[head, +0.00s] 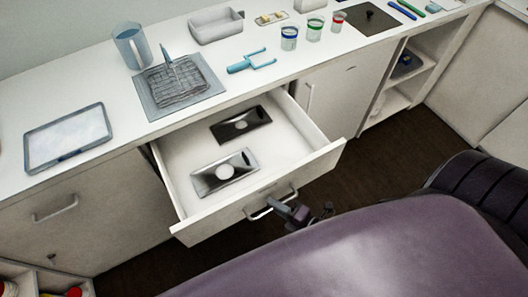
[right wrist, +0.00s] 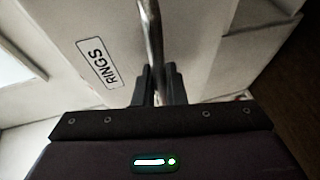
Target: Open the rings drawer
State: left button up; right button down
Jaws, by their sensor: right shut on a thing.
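The rings drawer (head: 311,165) stands pulled well out from the white counter, with its inside showing in the head view. Its label "RINGS" (right wrist: 98,63) reads on the drawer front in the right wrist view. The metal bar handle (right wrist: 152,35) runs between the fingers of my right gripper (right wrist: 158,88), which is shut on it. In the head view my right gripper (head: 287,209) is at the right part of the handle (head: 258,212). My left gripper is not in view.
The counter carries a tablet-like tray (head: 68,138), a jug (head: 131,47), a wire rack on a mat (head: 180,84), a blue-handled tool (head: 251,62) and three cups (head: 314,28). A closed cabinet door (head: 343,92) and open shelves (head: 402,78) are right of the drawer.

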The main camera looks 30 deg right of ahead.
jog(key=s+p, duration=0.1)
jog(key=s, duration=0.5)
jog(key=shift+d, duration=0.15)
jog(key=shift+s, duration=0.1)
jog(key=c, duration=1.5)
grip_release()
jog(key=b+v, duration=0.1)
jog(key=v, duration=0.6)
jog(key=shift+s+d, duration=0.15)
jog(key=shift+s, duration=0.15)
